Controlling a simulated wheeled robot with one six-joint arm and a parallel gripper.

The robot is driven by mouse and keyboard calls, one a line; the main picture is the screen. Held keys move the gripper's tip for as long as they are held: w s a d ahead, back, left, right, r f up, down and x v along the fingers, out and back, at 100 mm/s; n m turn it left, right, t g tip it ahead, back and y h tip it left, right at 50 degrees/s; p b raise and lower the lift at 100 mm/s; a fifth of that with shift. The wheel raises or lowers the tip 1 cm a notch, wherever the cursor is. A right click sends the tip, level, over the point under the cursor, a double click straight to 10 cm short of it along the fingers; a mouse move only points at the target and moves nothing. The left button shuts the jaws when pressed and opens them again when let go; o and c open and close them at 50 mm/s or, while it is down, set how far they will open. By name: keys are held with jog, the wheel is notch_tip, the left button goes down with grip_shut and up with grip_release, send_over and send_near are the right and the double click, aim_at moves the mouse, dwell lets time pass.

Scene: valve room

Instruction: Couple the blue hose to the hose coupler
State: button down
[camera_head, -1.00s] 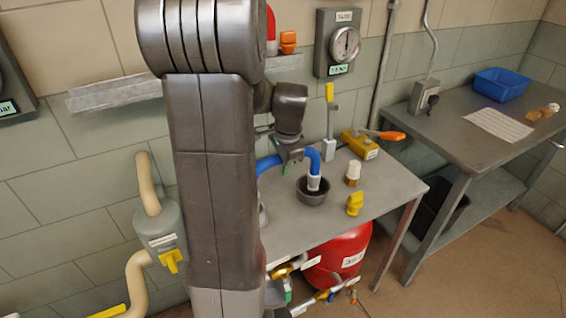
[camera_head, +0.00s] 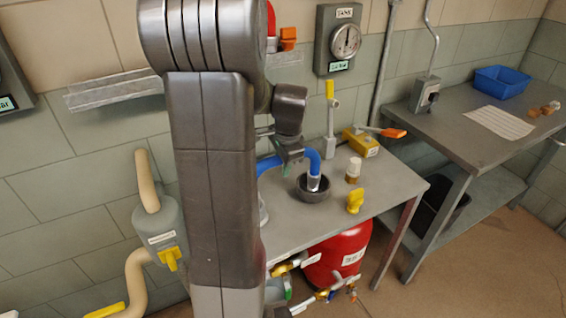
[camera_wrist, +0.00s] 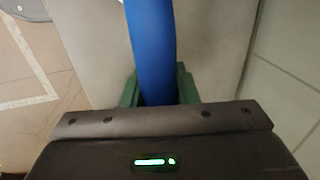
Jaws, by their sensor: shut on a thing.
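The blue hose (camera_head: 313,158) arches over the grey table, and its pale end fitting (camera_head: 313,183) points down into a dark round cup (camera_head: 312,194). I cannot tell whether this cup is the hose coupler, or whether the fitting is seated in it or only just above it. My gripper (camera_head: 292,154) is shut on the blue hose, behind its bend. In the wrist view the blue hose (camera_wrist: 150,50) runs between the green fingers (camera_wrist: 160,90) of my gripper.
On the table (camera_head: 385,185) stand a yellow knob piece (camera_head: 355,200), a small brown-and-white bottle (camera_head: 353,170), a yellow block with an orange handle (camera_head: 361,142) and an upright yellow-tipped lever (camera_head: 330,115). A red tank (camera_head: 338,255) and brass valves lie below. A second bench stands right.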

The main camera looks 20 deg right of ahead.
jog(key=shift+f, duration=0.3)
dwell(0.9)
dwell(0.3)
jog(key=c, duration=0.6)
grip_release()
jog(key=shift+c, duration=0.2)
jog(key=shift+r, duration=0.1)
jog(key=shift+r+p, duration=2.75)
jog(key=shift+r, duration=0.7)
